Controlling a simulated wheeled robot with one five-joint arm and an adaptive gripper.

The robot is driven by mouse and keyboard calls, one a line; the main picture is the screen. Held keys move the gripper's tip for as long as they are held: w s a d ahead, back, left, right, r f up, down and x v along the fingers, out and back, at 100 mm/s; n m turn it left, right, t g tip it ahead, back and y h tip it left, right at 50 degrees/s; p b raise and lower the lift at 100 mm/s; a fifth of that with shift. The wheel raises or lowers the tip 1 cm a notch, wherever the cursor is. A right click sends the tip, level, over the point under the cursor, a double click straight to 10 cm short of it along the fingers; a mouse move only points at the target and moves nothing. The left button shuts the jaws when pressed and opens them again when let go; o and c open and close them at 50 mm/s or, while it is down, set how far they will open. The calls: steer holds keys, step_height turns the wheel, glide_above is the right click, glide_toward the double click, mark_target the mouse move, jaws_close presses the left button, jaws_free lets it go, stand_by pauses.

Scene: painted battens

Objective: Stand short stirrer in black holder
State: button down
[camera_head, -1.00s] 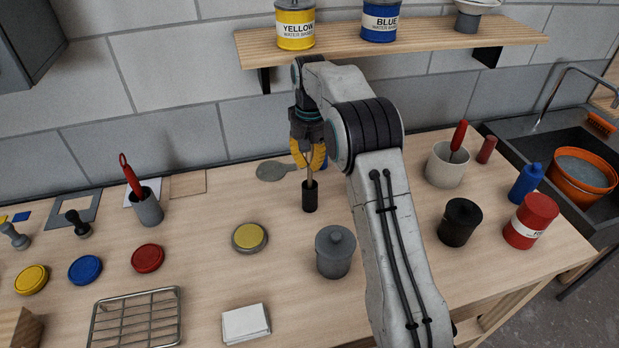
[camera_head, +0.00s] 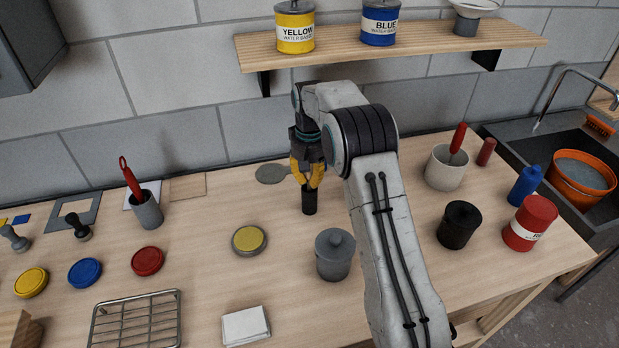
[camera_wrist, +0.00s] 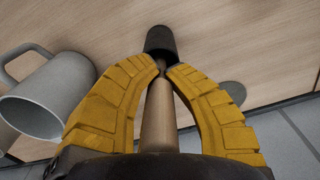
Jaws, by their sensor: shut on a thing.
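The black holder (camera_head: 310,203) stands upright on the bench, in the middle of the head view; it also shows at the top of the wrist view (camera_wrist: 160,38). My gripper (camera_head: 308,182) is right above it, pointing down. In the wrist view my gripper (camera_wrist: 167,72) has its yellow fingers shut on the short stirrer (camera_wrist: 158,118), a light wooden stick. The stirrer's far end reaches the holder's mouth and looks to be inside it; how deep is hidden. In the head view the fingers mostly hide the stirrer.
A grey lidded pot (camera_head: 334,258) stands in front of the holder. A yellow-topped tin (camera_head: 249,239) lies to the left. A grey mug (camera_wrist: 45,95) shows left in the wrist view. A shelf (camera_head: 420,40) with paint tins hangs above.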

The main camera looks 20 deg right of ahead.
steer(key=c, duration=1.3)
jaws_free()
steer(key=shift+r, duration=0.1)
step_height(320, 180, up, 12)
steer(key=shift+r+p, duration=0.15)
steer(key=shift+p, duration=0.45)
steer(key=s+r+t, duration=0.1)
steer(key=s+r, duration=0.4)
steer(key=s, duration=0.3)
steer(key=s+r+t, duration=0.1)
steer(key=s+r, duration=0.4)
steer(key=s, duration=0.3)
steer(key=s+f+t, duration=0.1)
steer(key=s+f, duration=0.2)
steer(key=s, duration=0.6)
steer(key=s+f+n+t, duration=0.1)
steer(key=s+f, duration=0.3)
steer(key=s, duration=0.6)
steer(key=shift+s+f+t, duration=0.15)
steer(key=shift+t, duration=0.15)
